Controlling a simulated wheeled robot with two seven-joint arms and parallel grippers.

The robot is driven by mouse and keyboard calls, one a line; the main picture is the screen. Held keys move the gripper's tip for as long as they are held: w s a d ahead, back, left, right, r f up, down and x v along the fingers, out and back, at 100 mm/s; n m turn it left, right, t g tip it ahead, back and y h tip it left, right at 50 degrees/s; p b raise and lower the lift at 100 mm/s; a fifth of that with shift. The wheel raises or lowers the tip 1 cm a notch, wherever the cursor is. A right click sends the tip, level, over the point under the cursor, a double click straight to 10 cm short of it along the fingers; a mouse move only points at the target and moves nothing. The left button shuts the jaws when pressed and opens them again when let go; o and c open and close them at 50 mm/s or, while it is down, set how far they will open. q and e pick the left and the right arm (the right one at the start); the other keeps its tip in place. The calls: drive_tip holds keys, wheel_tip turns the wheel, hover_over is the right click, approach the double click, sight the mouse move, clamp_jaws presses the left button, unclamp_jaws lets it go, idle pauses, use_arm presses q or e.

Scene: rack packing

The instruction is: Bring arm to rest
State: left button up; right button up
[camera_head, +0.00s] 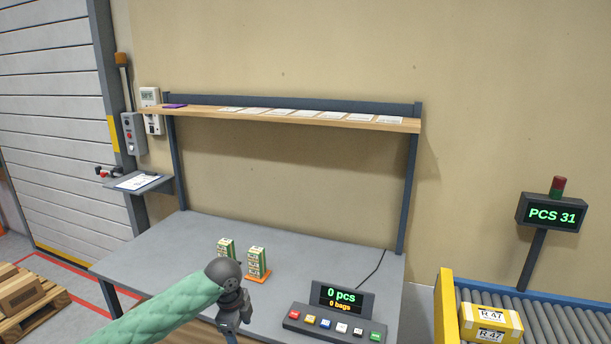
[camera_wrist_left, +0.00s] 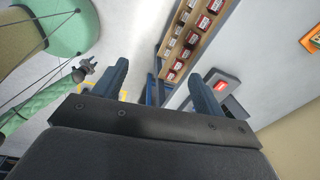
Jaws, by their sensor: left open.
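My left arm in its green sleeve comes in from the lower left of the head view. It bends at a dark joint over the front of the grey table, and the gripper end runs down out of the picture. In the left wrist view my left gripper (camera_wrist_left: 160,90) shows two dark fingers spread wide, with nothing between them. Another green-sleeved arm of mine shows at the left of that view, ending in a small dark gripper (camera_wrist_left: 86,70). Its jaws are too small to read.
Two green-and-white packs (camera_head: 226,248) (camera_head: 257,262) stand on the grey table (camera_head: 190,240); the right one is on an orange base. A button console (camera_head: 335,318) reads 0 pcs. A shelf (camera_head: 290,115) holds white cards. A yellow carton (camera_head: 490,322) lies on the roller conveyor.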

use_arm(q)
drive_tip(key=s+d+f+n+t+h+b, duration=0.1)
drive_tip(key=s+f+n, duration=0.25)
drive_tip(key=f, duration=0.95)
drive_tip(key=s+d+f+n+b, duration=0.15)
drive_tip(key=f+n, duration=0.25)
drive_tip(key=f, duration=0.8)
drive_tip(key=s+f+n+t+h, duration=0.1)
drive_tip(key=s+f+n, duration=0.2)
drive_tip(key=f, duration=1)
drive_tip(key=s+a+f+n+y, duration=0.1)
drive_tip(key=s+a+f+n, duration=0.1)
drive_tip(key=s+f, duration=1.1)
drive_tip(key=s+a+f+n+y+b, duration=0.1)
drive_tip(key=s+f+n, duration=0.4)
drive_tip(key=s+f, duration=0.8)
drive_tip(key=s+a, duration=0.1)
drive_tip(key=s, duration=0.7)
drive_tip(key=shift+a+f+g+y+b, duration=0.2)
drive_tip(key=shift+a+g+y+b, duration=0.1)
drive_tip(key=shift+a+g, duration=0.1)
use_arm(e)
drive_tip(key=w+a+r, duration=0.3)
drive_tip(key=r, duration=0.3)
drive_tip(key=shift+w+r+g, duration=0.2)
drive_tip(key=shift+w+g, duration=0.1)
